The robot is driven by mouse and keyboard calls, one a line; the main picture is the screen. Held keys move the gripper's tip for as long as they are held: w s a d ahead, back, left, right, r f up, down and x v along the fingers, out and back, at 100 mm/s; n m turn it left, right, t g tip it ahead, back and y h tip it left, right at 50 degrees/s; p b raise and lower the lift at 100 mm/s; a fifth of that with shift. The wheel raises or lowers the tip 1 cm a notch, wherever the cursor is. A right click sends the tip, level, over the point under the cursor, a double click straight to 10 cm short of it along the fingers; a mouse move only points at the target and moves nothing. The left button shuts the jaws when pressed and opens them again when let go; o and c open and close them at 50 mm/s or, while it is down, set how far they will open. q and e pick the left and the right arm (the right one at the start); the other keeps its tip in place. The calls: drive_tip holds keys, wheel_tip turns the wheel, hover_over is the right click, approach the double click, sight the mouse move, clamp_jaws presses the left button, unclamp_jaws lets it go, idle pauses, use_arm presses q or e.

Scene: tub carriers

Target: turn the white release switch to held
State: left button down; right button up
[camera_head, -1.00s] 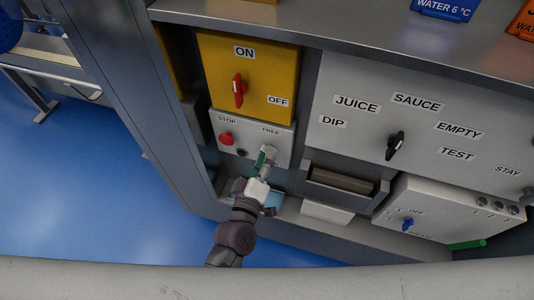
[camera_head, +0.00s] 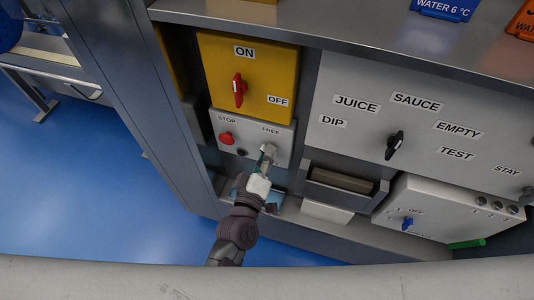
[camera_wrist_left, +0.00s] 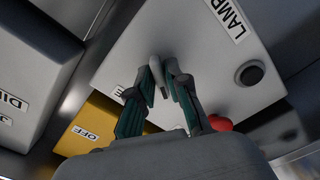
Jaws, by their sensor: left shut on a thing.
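The white release switch (camera_wrist_left: 160,78) is on a light grey panel (camera_head: 285,147) below the yellow box. In the wrist view its small light knob shows between the fingers of my left gripper (camera_wrist_left: 163,75), which is shut on it. In the head view my left gripper (camera_head: 267,153) reaches up to the panel, just under the FREE label (camera_head: 270,131). Its fingers cover most of the switch, so the switch's exact angle cannot be told. My right gripper is not in view.
A red stop button (camera_head: 226,138) and a black round part (camera_head: 242,153) sit left of the switch. Above is a yellow box (camera_head: 262,60) with a red handle (camera_head: 239,90). A grey panel with a black knob (camera_head: 394,145) is to the right. Blue floor lies open at left.

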use_arm(q)
drive_tip(key=shift+f+m+p, duration=0.1)
drive_tip(key=shift+m+p, duration=3.1)
drive_tip(key=shift+m, duration=2.8)
drive_tip(key=c, duration=1.1)
unclamp_jaws()
drive_tip(key=shift+c, duration=0.2)
drive_tip(key=v, duration=1.2)
